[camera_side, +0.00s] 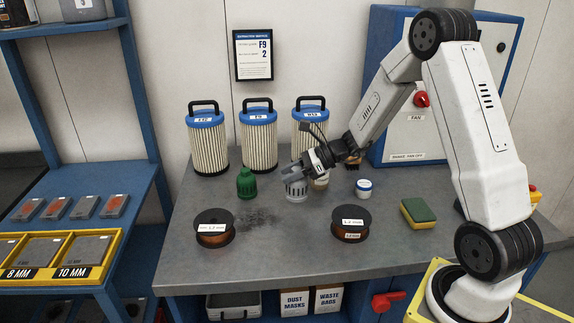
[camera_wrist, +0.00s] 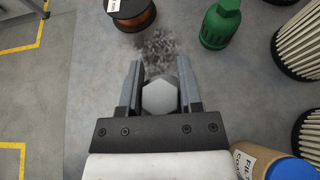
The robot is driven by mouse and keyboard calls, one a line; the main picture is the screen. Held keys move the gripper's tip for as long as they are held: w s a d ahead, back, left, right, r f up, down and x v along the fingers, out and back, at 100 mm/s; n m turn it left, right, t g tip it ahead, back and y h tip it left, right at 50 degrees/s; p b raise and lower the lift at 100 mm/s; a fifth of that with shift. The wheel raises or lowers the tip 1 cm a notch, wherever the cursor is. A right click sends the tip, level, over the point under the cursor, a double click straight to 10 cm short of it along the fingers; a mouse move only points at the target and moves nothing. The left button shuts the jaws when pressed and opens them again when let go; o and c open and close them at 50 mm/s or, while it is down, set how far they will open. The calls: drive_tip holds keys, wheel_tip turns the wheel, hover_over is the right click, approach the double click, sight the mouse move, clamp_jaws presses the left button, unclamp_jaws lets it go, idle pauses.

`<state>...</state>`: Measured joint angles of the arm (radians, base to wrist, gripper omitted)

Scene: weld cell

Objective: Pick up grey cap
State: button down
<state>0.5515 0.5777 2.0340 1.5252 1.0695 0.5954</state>
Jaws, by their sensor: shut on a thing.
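The grey cap (camera_side: 296,188) is on or just above the grey table in the side view; I cannot tell whether it touches the surface. In the wrist view the cap (camera_wrist: 160,98) shows its pale, faceted top between the two jaws. My gripper (camera_side: 292,168) reaches the cap from above and the right in the side view. In the wrist view my gripper (camera_wrist: 159,85) has a finger on each side of the cap and is shut on it. The jaws hide part of the cap's sides.
A green cap (camera_side: 246,182) stands left of the grey cap. Filter cartridges (camera_side: 258,142) stand behind. Two wire spools (camera_side: 214,228) (camera_side: 351,223) lie in front. The table's front middle is clear.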

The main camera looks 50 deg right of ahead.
sight(299, 182)
drive_tip(key=s+r, duration=0.2)
drive_tip(key=r, duration=0.1)
drive_tip(key=shift+s+a+r, duration=0.2)
drive_tip(key=shift+s+r, duration=0.05)
drive_tip(key=shift+s, duration=0.15)
drive_tip(key=s+a+r, duration=0.1)
drive_tip(key=s+r, duration=0.3)
drive_tip(key=s, duration=0.4)
drive_tip(key=shift+s+a, duration=0.25)
drive_tip(key=shift+s, duration=0.15)
